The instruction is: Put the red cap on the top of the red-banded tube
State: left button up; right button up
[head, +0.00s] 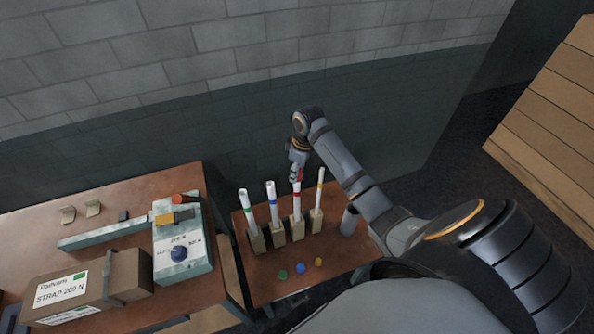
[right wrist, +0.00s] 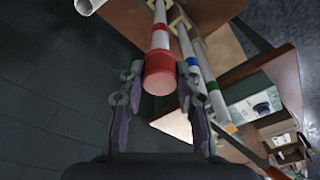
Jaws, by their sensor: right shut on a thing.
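The red-banded tube (head: 297,206) stands upright in a holder, third from the left in a row of tubes. Its red band also shows in the right wrist view (right wrist: 160,28). My right gripper (head: 297,174) is over the top of this tube. In the right wrist view its fingers (right wrist: 160,88) are on either side of the red cap (right wrist: 159,74), and it is shut on the cap. The cap is in line with the tube's top end; whether it is fully seated I cannot tell. My left gripper is not in view.
Green-banded (head: 248,213), blue-banded (head: 272,204) and yellow-banded (head: 318,200) tubes stand close beside it. Green (head: 283,274), blue (head: 300,268) and yellow (head: 318,262) caps lie in front. A tester (head: 181,240) and a cardboard box (head: 90,285) are on the left table.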

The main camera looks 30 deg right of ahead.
jog(key=shift+f, duration=0.55)
jog(key=o, duration=0.8)
jog(key=shift+o, duration=0.2)
jog(key=o, duration=0.5)
jog(key=shift+o, duration=0.2)
jog(key=shift+r, duration=4.05)
